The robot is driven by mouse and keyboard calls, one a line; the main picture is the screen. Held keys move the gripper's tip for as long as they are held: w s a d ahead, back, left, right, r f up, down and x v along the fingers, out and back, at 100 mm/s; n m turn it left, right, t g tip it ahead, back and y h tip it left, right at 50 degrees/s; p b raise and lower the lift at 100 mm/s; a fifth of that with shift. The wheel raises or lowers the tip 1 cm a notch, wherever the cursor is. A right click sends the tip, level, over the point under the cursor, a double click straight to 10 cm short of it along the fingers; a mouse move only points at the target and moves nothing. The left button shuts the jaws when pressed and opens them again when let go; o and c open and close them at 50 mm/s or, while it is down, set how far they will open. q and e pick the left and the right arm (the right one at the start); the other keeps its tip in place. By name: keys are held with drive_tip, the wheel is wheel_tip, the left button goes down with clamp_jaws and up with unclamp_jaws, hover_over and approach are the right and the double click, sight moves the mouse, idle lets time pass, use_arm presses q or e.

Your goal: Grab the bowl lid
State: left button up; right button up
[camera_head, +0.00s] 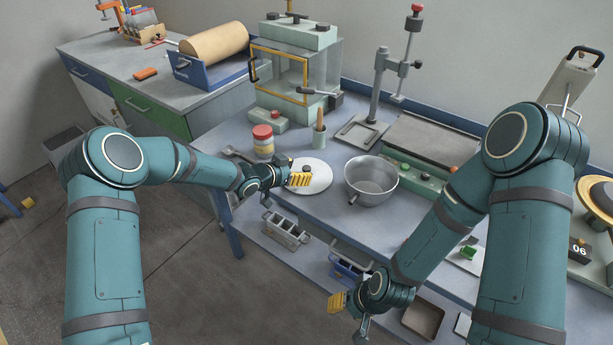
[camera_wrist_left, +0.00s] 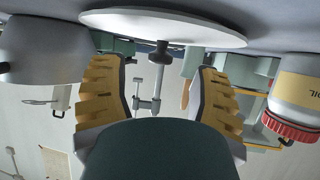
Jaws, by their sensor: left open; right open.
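I cannot tell whether the fingers touch the knob. My right gripper (camera_head: 347,310) is open and empty, low in front of the bench.
A red-capped jar (camera_head: 263,142) and a cup with a wooden handle in it (camera_head: 319,136) stand behind the lid. A press stand (camera_head: 372,95) is farther back. Metal caddies (camera_head: 286,231) sit on the lower shelf. The floor at left is mostly clear.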

sight(305, 168)
use_arm(q)
drive_tip(key=x, duration=0.3)
drive_tip(key=shift+w+d, duration=0.1)
drive_tip(key=shift+w, duration=0.1)
clamp_jaws()
drive_tip(key=shift+r, duration=0.1)
